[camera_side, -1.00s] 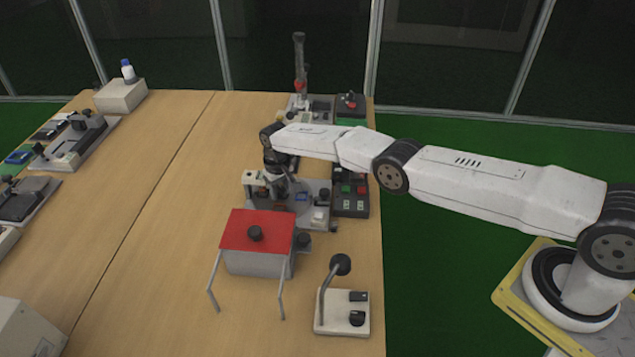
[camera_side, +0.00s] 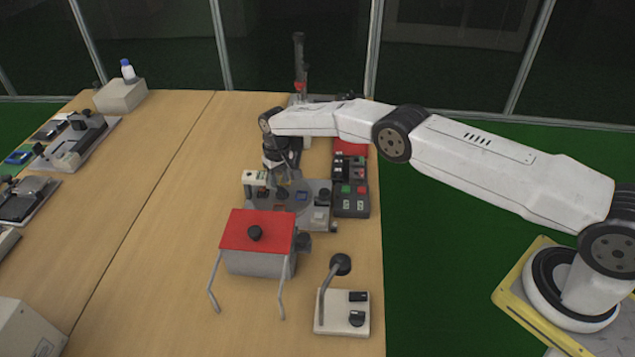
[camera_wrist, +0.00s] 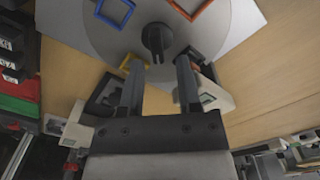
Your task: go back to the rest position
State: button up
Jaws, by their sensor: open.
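My gripper (camera_side: 283,182) is open and points down above the test station with the grey round plate (camera_side: 312,190). In the wrist view, my two fingers (camera_wrist: 160,66) are apart with nothing held between them. Beyond the fingertips, the round plate (camera_wrist: 100,42) has a dark centre knob (camera_wrist: 156,37). A blue square frame (camera_wrist: 128,12), an orange-red frame (camera_wrist: 208,4) and a partly hidden yellow frame (camera_wrist: 126,62) lie on it. In the side view, my gripper hides part of the plate. I cannot tell the exact gap between fingertips and plate.
A red-topped box (camera_side: 272,228) with two side handles stands in front of the station. A white switch unit with a bent lever (camera_side: 335,325) is nearer the front. Button boxes (camera_side: 351,200) line the table's right edge. A tall dark post (camera_side: 299,65) stands behind. The middle table is clear.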

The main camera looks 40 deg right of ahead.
jog(key=shift+r, duration=0.6)
jog(key=shift+d+r, duration=0.25)
jog(key=shift+r, duration=0.55)
jog(key=s+d+r+t, duration=0.1)
jog(key=s+d+r, duration=0.4)
jog(key=s+r, duration=0.75)
jog(key=s+d+r, duration=0.1)
jog(key=s, duration=1)
jog(key=s+d+r+t, duration=0.1)
jog(key=s+d+r, duration=0.1)
jog(key=s, duration=1)
jog(key=shift+r+t, duration=0.15)
jog(key=shift+t, duration=0.15)
jog(key=shift+w, duration=0.1)
